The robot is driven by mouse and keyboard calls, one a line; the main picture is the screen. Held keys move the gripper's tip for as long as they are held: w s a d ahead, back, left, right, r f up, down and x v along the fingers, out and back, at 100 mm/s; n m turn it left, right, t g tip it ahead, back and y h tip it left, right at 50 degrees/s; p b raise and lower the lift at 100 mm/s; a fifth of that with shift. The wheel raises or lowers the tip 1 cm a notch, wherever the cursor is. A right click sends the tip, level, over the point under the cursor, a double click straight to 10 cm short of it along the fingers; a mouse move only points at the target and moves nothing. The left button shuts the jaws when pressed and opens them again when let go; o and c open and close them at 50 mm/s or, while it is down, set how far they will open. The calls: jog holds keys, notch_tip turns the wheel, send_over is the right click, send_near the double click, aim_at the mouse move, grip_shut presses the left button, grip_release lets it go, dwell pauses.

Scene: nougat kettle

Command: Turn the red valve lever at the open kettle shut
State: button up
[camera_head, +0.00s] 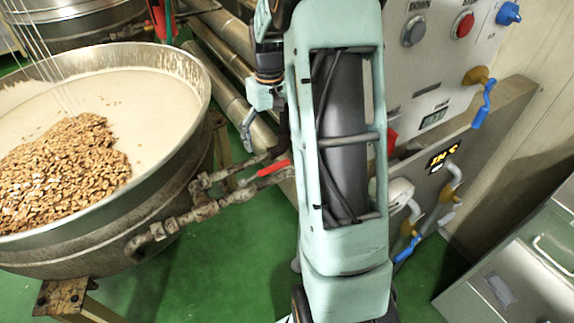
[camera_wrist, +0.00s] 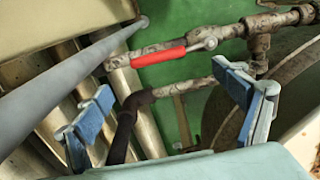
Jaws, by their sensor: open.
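The red valve lever (camera_head: 273,167) sits on a pipe beside the open kettle (camera_head: 192,150) in the head view. In the wrist view the red lever (camera_wrist: 160,55) lies along its pipe, its pivot at the right end. The kettle holds pale mass and a heap of brown nuts. My gripper (camera_head: 254,115) is up and left of the lever in the head view, partly hidden by my arm. In the wrist view my gripper (camera_wrist: 168,110) has its blue-padded fingers wide apart with nothing gripped. The lever lies beyond the fingertips, apart from them.
A control panel (camera_head: 440,50) with a red button and blue-handled valves stands at the right. Rusty pipes (camera_head: 200,212) run from the kettle toward the lever. Large metal pipes (camera_head: 228,95) lie behind. A metal cabinet (camera_head: 510,275) stands at lower right. Green floor (camera_head: 235,260) is clear below.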

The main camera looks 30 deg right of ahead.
aim_at(275, 168)
jog(key=f, duration=0.5)
jog(key=f+b, duration=0.1)
jog(key=f, duration=0.5)
jog(key=shift+d, duration=0.2)
jog(key=shift+c, duration=0.4)
jog(key=shift+r, duration=0.1)
jog(key=c, duration=1.6)
jog(key=shift+s, duration=0.1)
